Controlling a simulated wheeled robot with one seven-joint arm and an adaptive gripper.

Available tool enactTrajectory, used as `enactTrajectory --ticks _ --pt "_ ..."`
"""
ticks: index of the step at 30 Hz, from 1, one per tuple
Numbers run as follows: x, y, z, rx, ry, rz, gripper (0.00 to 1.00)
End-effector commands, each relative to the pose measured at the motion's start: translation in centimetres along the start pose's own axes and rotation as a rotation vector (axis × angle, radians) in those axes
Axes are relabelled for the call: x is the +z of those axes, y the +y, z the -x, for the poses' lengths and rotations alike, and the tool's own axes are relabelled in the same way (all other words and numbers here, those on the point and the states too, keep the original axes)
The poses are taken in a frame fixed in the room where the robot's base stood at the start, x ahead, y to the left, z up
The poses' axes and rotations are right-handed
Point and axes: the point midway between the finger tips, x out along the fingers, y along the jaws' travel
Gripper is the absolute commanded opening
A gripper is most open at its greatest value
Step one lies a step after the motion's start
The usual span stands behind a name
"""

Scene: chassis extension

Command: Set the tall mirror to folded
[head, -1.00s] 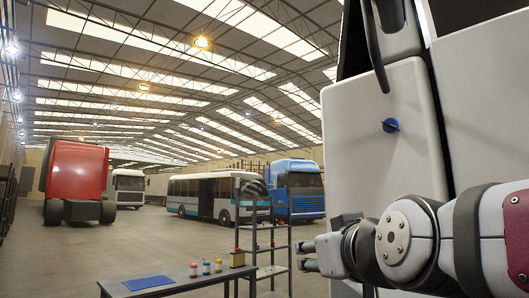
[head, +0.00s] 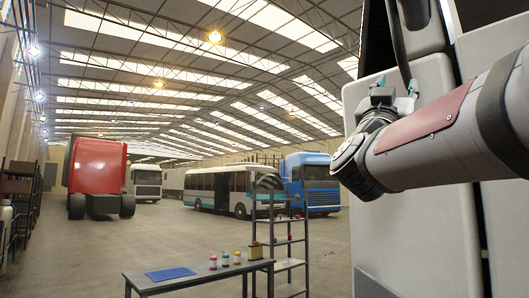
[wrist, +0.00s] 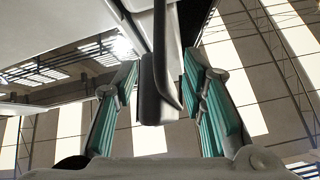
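The tall mirror (head: 417,14) hangs at the top right of the head view, a grey housing beside a dark curved bar (head: 398,42) on the white truck cab; its top is cut off. My gripper (head: 397,84) is raised just under the bar's lower end, partly hidden by my wrist. In the wrist view my gripper (wrist: 160,62) is open, with teal pads standing apart. The mirror housing (wrist: 148,92) and the bar (wrist: 164,60) show in the gap between the fingers. No contact is visible, and I cannot tell the depth between them.
The truck cab's pale side panel (head: 405,225) stands close on the right. A dark table (head: 205,275) with a blue mat and small bottles, and a metal shelf rack (head: 289,250), stand at lower centre. Parked vehicles are farther back; open floor lies at left.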

Motion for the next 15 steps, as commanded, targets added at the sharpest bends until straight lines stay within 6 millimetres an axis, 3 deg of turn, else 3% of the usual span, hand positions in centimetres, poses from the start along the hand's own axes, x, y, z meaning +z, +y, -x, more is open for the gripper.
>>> enactTrajectory --ticks 15 --pt "-0.2 0.2 -9.7 -0.001 -0.001 0.001 0.38"
